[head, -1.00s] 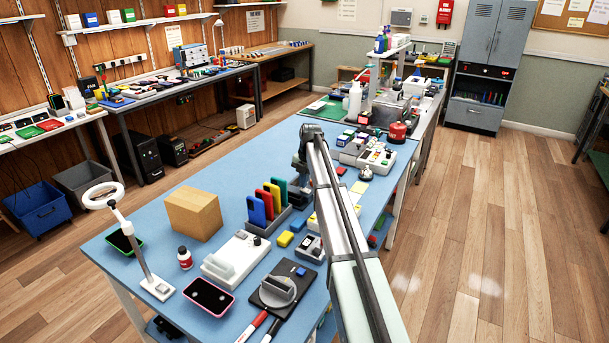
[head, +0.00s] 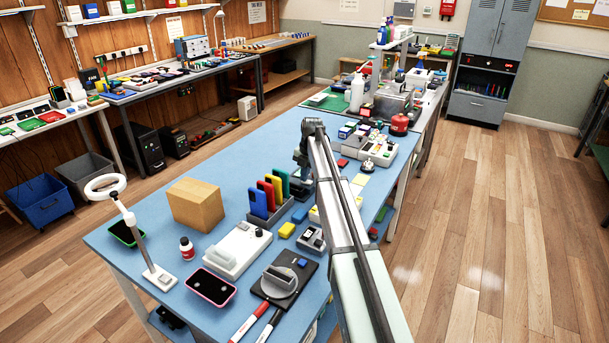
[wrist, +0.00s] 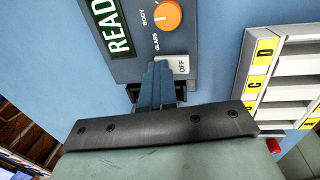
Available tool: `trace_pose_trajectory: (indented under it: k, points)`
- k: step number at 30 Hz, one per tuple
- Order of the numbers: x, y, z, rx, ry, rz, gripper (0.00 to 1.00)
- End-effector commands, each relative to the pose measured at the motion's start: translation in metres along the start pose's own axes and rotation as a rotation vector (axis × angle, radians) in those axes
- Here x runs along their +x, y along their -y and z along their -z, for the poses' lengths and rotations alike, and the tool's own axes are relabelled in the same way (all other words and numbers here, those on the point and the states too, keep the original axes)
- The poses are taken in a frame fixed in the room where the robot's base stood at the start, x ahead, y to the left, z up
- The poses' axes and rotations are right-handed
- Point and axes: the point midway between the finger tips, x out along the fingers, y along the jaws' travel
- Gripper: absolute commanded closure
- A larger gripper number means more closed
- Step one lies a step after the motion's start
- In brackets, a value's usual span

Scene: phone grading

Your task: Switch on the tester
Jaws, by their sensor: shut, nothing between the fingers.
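The tester (wrist: 137,69) shows in the wrist view as a blue-grey panel with a lit green display (wrist: 115,25), cut by the frame edge and reading "READ". Beside it are an orange knob (wrist: 167,15), marked BODY and GLASS, and a pale plate marked OFF (wrist: 182,65). My gripper (wrist: 160,72) is shut and empty, its fingertips over the panel beside the OFF plate.
A grey tray with yellow letter labels (wrist: 285,75) stands close right of the tester in the wrist view. In the head view, the blue table (head: 150,250) also holds a cardboard box (head: 196,204), a rack of coloured phones (head: 262,212) and a pink-edged phone (head: 211,287).

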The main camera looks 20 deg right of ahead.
Motion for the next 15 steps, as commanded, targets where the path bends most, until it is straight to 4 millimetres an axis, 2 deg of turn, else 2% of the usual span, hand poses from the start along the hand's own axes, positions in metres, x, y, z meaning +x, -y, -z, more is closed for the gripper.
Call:
trace_pose_trajectory:
  k: [6,15]
  points:
    - [-0.001,0.013,0.001,0.002,-0.003,0.011,1.00]
    - [-0.003,0.015,0.001,0.001,-0.002,0.007,1.00]
